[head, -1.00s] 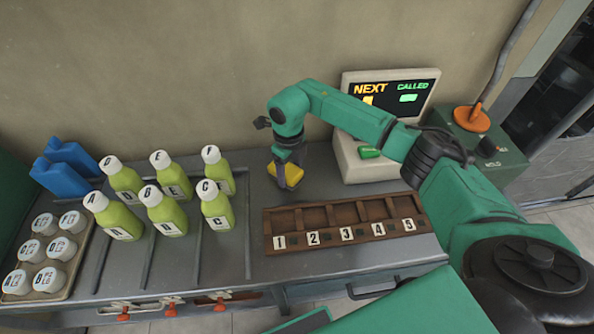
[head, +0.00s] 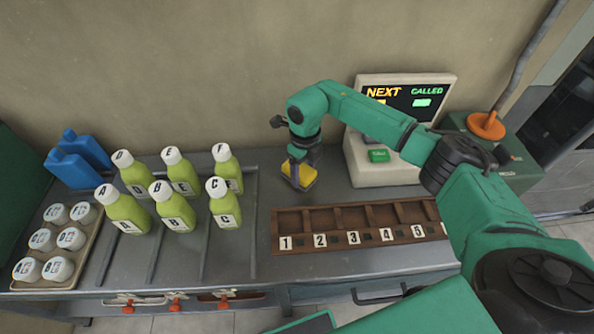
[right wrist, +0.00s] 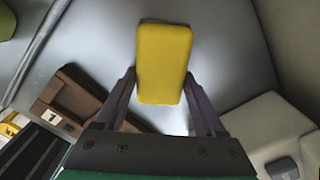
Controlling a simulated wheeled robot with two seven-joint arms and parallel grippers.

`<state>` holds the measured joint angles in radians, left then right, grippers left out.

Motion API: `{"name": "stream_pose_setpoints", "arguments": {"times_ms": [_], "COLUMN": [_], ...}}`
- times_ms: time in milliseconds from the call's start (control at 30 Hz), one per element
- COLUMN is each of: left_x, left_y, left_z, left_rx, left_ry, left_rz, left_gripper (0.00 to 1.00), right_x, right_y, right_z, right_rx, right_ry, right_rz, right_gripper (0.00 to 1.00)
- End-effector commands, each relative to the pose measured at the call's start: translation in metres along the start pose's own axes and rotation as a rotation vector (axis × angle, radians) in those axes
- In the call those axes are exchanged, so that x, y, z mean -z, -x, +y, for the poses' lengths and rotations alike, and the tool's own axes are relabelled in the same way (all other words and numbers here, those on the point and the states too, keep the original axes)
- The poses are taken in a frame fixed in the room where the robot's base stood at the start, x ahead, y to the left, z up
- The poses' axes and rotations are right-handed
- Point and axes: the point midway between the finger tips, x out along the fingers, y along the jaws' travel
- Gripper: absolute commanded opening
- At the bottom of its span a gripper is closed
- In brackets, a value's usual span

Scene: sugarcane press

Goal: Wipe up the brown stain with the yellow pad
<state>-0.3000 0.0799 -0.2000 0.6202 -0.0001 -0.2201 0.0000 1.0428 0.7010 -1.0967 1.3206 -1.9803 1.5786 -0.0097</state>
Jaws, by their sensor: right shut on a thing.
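The yellow pad (head: 299,176) is held between the fingers of my right gripper (head: 299,165), which is shut on it. The pad is at the counter, behind the wooden rack and left of the display machine; whether it touches the surface I cannot tell. In the right wrist view the pad (right wrist: 164,64) sits upright between both fingers (right wrist: 165,90). No brown stain shows in either current view; it may be hidden under the pad or gripper. My left gripper is not in view.
The numbered wooden rack (head: 352,237) lies in front of the pad. Several green bottles (head: 181,212) stand to the left, with blue containers (head: 75,160) and a tray of white-lidded cups (head: 92,262). The display machine (head: 372,167) is close on the right. Counter around the pad is clear.

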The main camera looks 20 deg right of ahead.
Motion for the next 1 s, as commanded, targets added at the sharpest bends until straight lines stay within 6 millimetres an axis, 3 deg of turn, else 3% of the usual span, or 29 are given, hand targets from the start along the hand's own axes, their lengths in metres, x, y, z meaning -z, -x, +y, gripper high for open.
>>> {"name": "stream_pose_setpoints", "arguments": {"times_ms": [800, 1000], "left_x": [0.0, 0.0], "left_y": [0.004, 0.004], "left_z": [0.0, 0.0], "left_rx": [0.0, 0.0], "left_ry": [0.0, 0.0], "left_rz": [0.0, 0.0], "left_gripper": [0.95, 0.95], "right_x": [0.053, 0.055], "right_y": [-0.001, -0.001], "right_z": [-0.052, -0.055], "right_rx": [0.001, 0.0], "right_ry": [-0.003, -0.001], "right_rz": [0.002, 0.001], "right_gripper": [0.27, 0.27]}}
